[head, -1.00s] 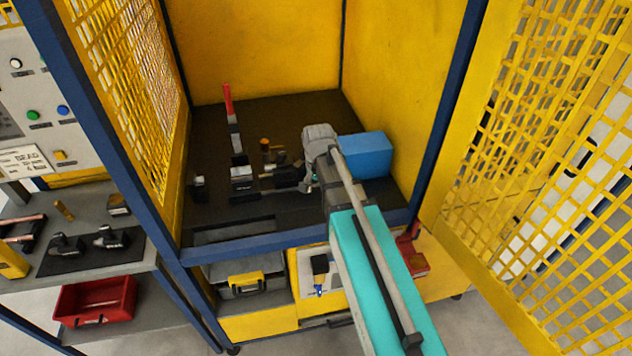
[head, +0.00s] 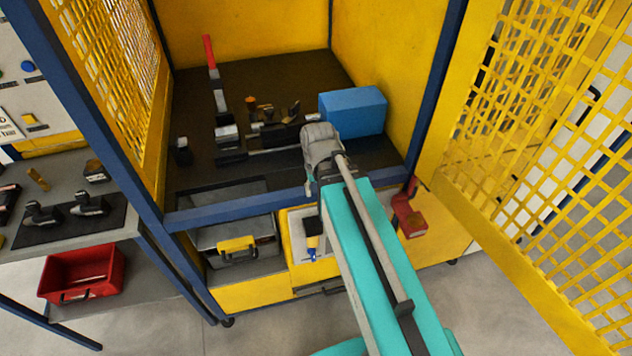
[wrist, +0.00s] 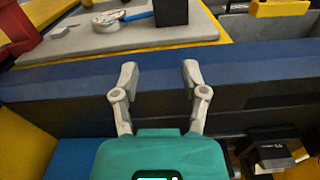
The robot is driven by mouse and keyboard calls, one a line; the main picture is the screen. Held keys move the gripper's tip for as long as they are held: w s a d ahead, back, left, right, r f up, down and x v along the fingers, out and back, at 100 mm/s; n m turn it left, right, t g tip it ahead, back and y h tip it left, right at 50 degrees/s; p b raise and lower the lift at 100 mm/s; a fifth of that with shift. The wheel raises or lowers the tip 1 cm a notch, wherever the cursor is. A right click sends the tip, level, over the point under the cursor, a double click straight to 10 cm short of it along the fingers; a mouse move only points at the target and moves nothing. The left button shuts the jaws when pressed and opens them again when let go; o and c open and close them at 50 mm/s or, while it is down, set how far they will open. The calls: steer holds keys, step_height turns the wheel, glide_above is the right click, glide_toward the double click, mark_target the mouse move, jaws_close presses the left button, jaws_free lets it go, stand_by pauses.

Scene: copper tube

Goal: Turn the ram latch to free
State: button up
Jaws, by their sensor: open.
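The bench machine inside the yellow cage has a black block (head: 280,134) with a long grey rod (head: 248,153), an orange-topped post (head: 251,103) and a small brass-coloured tab (head: 293,110). I cannot tell which of these small parts is the ram latch. A red-handled lever (head: 209,50) stands upright at the machine's back left. My gripper (wrist: 160,75) is open and empty, its fingers apart over the blue front beam (wrist: 60,85). In the head view my wrist hides most of it, just right of the rod and in front of the blue box (head: 353,111).
A red bin (head: 84,274) is on the left bench's lower shelf. Cage posts and the open mesh door (head: 560,150) flank my arm.

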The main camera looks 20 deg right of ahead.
steer(key=shift+s+f+n, duration=0.3)
steer(key=shift+s+f, duration=0.1)
steer(key=shift+s, duration=0.1)
step_height(320, 180, up, 23)
steer(key=m+p, duration=0.9)
steer(key=p, duration=1.4)
glide_above(294, 104)
steer(key=shift+s+f+b, duration=0.1)
steer(key=shift+f+b, duration=0.05)
steer(key=shift+b, duration=0.25)
step_height(294, 104, down, 14)
steer(key=b, duration=1.3)
steer(key=shift+r, duration=0.25)
jaws_close()
